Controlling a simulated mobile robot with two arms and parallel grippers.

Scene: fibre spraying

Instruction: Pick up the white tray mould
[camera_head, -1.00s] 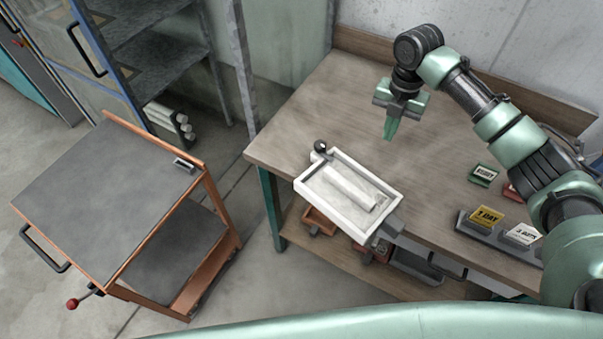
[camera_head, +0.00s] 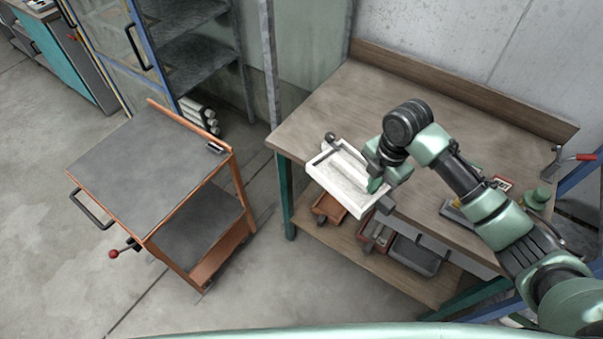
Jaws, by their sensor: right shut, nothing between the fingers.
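The white tray mould (camera_head: 328,188) is a shallow white box with a raised block inside. It lies at the front left edge of the wooden workbench (camera_head: 318,113). A dark fitting shows at its far left corner and another at its near right corner. My right gripper (camera_head: 375,185) is over the right part of the tray mould, with its green fingertips shut and empty. It hides the tray's right side. I cannot tell whether the fingertips touch the tray. My left gripper is not in view.
Bins (camera_head: 330,207) sit on the bench's lower shelf. A vice-like tool with a red handle (camera_head: 572,160) is at the bench's right end. The bench's back left is clear.

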